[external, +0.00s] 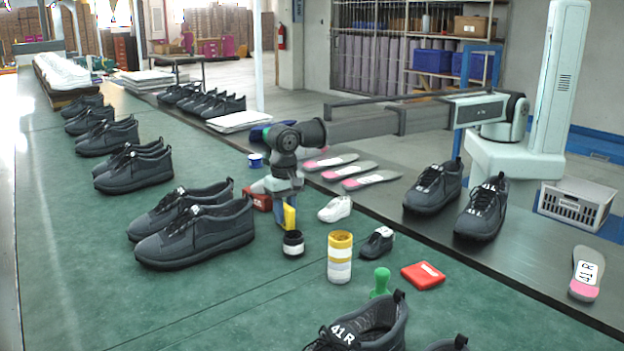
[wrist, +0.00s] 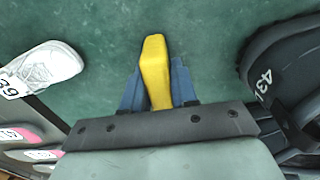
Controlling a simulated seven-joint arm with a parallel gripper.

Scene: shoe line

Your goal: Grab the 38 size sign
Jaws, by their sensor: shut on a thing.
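My gripper (external: 286,212) is low over the green table, its blue fingers shut on a yellow block (external: 290,217). In the wrist view the yellow block (wrist: 155,68) sticks out between the fingers (wrist: 157,90); whether it touches the table is hard to tell. No sign reading 38 can be made out. A small white shoe (external: 335,209) is to the right of the gripper; in the wrist view the white shoe (wrist: 45,68) bears a tag that seems to read 39. A red block (external: 258,200) with a white label is just left of the gripper, its number unreadable.
A black-and-white jar (external: 293,243), a yellow-and-white cylinder (external: 340,258), a small dark shoe (external: 376,243), a green peg-like piece (external: 381,283) and a red box (external: 422,275) stand nearby. Large dark shoes (external: 195,232) line the left; one in the wrist view (wrist: 285,60) reads 43.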

